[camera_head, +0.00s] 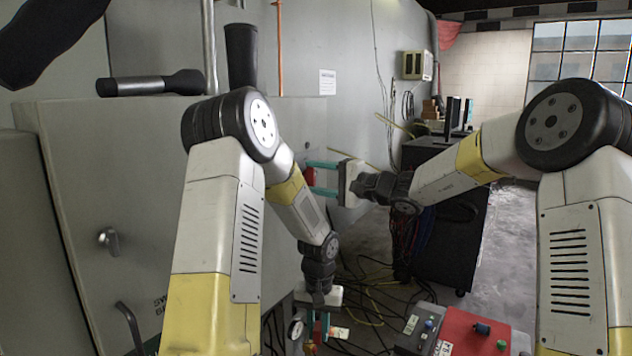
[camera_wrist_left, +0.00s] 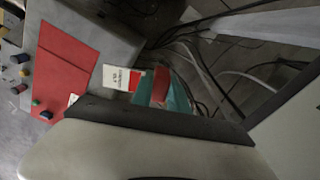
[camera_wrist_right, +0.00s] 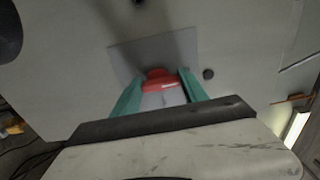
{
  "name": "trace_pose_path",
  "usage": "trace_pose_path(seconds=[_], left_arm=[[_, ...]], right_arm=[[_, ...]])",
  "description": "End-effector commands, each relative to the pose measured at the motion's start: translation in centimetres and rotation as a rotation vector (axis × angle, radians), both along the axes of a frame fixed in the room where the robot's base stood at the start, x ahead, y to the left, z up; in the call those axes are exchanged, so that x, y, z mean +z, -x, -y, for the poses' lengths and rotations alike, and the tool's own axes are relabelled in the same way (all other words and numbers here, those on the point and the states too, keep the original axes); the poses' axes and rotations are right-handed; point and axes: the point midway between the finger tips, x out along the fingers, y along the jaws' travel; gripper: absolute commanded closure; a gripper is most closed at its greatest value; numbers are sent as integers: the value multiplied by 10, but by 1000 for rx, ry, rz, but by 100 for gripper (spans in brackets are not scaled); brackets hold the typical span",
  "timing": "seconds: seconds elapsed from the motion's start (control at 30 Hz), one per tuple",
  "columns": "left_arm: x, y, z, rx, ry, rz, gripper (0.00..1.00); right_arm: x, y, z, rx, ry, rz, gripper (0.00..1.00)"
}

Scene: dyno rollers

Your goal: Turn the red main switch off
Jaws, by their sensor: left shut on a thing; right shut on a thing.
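The red main switch (camera_head: 309,177) sits on the side of the grey cabinet. In the right wrist view the red switch (camera_wrist_right: 160,79) stands on a square grey plate (camera_wrist_right: 188,52). My right gripper (camera_head: 312,179) has its teal fingers on either side of the switch and is shut on it; the fingers also show in the right wrist view (camera_wrist_right: 161,92). My left gripper (camera_head: 317,335) is low in front of the cabinet. In the left wrist view its teal fingers (camera_wrist_left: 162,90) are shut on a small red piece (camera_wrist_left: 160,82), with a white and red tag (camera_wrist_left: 118,78) beside it.
The grey cabinet (camera_head: 80,150) fills the left, with a flashlight (camera_head: 150,84) on top. A red and grey control box (camera_head: 462,332) with knobs stands at lower right. Cables (camera_head: 375,300) lie on the floor. A dark cart (camera_head: 455,245) stands behind.

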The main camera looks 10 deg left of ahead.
Motion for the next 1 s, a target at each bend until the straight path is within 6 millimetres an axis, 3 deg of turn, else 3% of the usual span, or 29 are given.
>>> trace_pose_path(seconds=[0.1,0.13,0.2,0.23,0.63,1.0], left_arm=[[0,0,0,0,0,0,100],[0,0,0,0,0,0,100],[0,0,0,0,0,0,100],[0,0,0,0,0,0,100],[0,0,0,0,0,0,100],[0,0,0,0,0,0,100]], right_arm=[[-2,0,1,0,4,1,89],[-2,0,1,0,4,1,43],[-1,0,0,0,3,0,29],[-1,0,0,0,3,0,27],[-1,2,7,-1,2,0,27],[-1,26,76,-4,3,1,27]])
